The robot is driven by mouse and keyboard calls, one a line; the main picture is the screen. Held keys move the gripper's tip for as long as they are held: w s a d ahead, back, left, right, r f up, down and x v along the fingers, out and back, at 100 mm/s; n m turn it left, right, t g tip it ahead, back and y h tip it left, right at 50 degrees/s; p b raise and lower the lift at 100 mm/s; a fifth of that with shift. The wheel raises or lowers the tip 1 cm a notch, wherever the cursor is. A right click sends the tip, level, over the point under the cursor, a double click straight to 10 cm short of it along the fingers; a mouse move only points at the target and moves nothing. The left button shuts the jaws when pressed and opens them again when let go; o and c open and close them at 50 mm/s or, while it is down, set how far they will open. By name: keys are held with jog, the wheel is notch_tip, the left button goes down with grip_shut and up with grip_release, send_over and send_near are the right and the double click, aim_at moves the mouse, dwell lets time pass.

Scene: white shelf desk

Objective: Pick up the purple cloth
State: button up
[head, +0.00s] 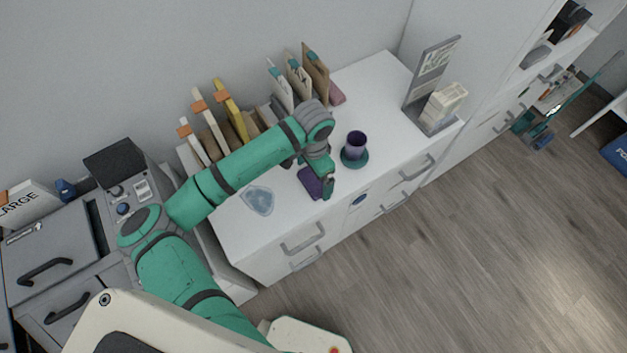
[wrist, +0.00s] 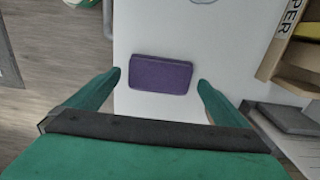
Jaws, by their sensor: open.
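The purple cloth (wrist: 160,75) is a small folded rectangle lying flat on the white desk top (wrist: 135,30). In the head view the cloth (head: 309,182) lies near the desk's front edge, partly hidden by my gripper (head: 326,186). In the wrist view my gripper (wrist: 159,80) is open, with one green finger to the left of the cloth and one to the right. There is a gap between each finger and the cloth, and nothing is held. I cannot tell exactly how high the fingertips are above the desk.
A pale blue dish (head: 258,200) lies to the left. Upright folders (head: 235,112) line the back, and a grey stand (head: 431,85) is at the right end.

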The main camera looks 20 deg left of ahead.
jog(key=shift+f, duration=0.5)
jog(key=c, duration=0.9)
jog(key=shift+c, duration=0.2)
jog(key=shift+r, duration=0.15)
jog(key=shift+r, duration=0.2)
jog(key=r, duration=0.3)
jog(key=shift+s+d+r, duration=0.1)
jog(key=shift+s+d, duration=0.05)
jog(key=shift+s, duration=0.15)
jog(key=s+d+r, duration=0.6)
jog(key=s+r, duration=0.3)
jog(key=s, duration=0.3)
jog(key=shift+d, duration=0.1)
